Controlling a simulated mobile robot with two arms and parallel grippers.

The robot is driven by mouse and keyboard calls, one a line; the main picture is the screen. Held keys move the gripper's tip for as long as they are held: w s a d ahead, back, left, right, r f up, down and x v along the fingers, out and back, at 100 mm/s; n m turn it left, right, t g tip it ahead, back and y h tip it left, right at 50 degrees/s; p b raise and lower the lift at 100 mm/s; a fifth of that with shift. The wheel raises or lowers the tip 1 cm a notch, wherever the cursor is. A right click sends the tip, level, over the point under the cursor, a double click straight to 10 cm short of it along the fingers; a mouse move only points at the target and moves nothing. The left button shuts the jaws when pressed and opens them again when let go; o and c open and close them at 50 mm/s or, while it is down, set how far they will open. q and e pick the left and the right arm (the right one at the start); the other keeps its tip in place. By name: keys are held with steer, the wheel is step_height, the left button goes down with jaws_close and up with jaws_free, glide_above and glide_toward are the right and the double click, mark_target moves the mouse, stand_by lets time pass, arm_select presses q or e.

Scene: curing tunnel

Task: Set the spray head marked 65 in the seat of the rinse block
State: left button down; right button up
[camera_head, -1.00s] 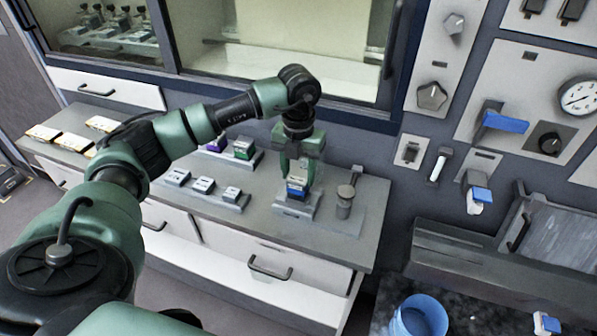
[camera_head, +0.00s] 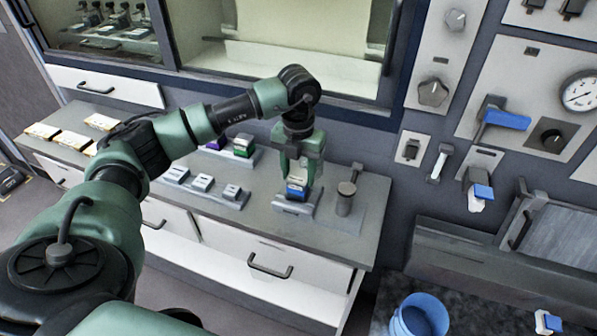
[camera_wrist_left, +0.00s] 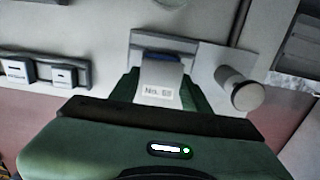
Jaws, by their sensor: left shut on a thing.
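My left gripper (camera_head: 297,185) is shut on a small spray head (camera_head: 296,188) with a blue part and a pale face. In the left wrist view the spray head (camera_wrist_left: 160,90) has a label starting "No. 6"; its last digit is blurred. In the head view it is upright at a grey block (camera_head: 292,208), which looks like the rinse block, on the counter. The fingers cover its sides, and the seat is hidden, so I cannot tell whether it is fully down. My right gripper is not in view.
A grey post with a round top (camera_head: 345,198) stands close to the right of the block. A blue bucket (camera_head: 420,318) is at lower right.

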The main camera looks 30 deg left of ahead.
arm_select(q)
steer(key=shift+f+b, duration=0.6)
steer(key=shift+f, duration=0.2)
steer(key=c, duration=0.6)
jaws_free()
steer(key=shift+r, duration=0.35)
step_height(320, 180, up, 7)
steer(key=shift+r+b, duration=0.1)
steer(key=shift+b, duration=0.85)
